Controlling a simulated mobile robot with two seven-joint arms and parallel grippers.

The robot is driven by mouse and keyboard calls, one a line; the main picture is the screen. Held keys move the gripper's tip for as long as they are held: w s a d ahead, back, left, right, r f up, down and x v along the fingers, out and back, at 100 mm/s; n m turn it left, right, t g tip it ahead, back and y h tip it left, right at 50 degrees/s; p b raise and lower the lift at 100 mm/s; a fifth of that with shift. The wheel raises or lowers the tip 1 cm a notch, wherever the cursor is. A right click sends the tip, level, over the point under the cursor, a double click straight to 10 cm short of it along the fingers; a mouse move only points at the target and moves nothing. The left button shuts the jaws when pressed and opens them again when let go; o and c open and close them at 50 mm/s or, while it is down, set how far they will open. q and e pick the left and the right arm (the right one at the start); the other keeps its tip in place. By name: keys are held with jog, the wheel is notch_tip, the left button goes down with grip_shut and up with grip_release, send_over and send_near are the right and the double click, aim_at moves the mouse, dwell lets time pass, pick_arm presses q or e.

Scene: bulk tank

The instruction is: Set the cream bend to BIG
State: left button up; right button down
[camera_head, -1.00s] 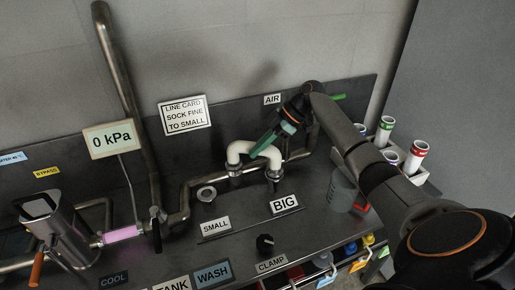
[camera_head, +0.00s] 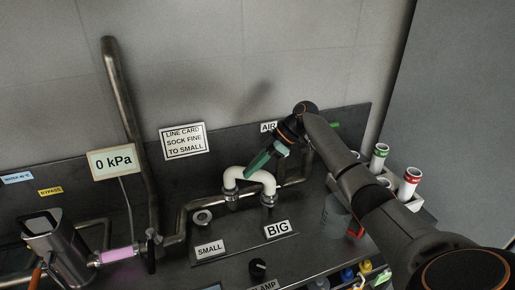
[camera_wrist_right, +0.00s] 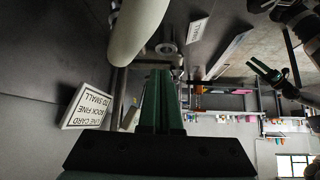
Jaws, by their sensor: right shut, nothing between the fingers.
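The cream bend (camera_head: 238,172) is a U-shaped pipe standing upright with its legs on two metal fittings. Its right leg is behind the BIG label (camera_head: 278,229). An open round port (camera_head: 203,217) shows to its left, behind the SMALL label (camera_head: 208,249). My right gripper (camera_head: 256,166) is shut and empty, its green fingers slanting down at the top of the bend; I cannot tell whether they touch it. In the right wrist view the bend (camera_wrist_right: 136,30) is close beside the shut fingers.
A dark clamp knob (camera_head: 258,268) is in front of the bend. A gauge (camera_head: 115,160) reads 0 kPa. A card (camera_head: 183,141) says "LINE CARD SOCK FINE TO SMALL". Metal pipes (camera_head: 190,200) run behind. A rack with red and green capped tubes (camera_head: 410,181) stands right.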

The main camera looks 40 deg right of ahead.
jog(key=w+d+r, duration=0.2)
jog(key=r, duration=0.1)
jog(key=d+r+b, duration=0.1)
jog(key=shift+w+r, duration=0.15)
jog(key=shift+w, duration=0.25)
jog(key=shift+d+r, duration=0.15)
jog(key=shift+r, duration=0.1)
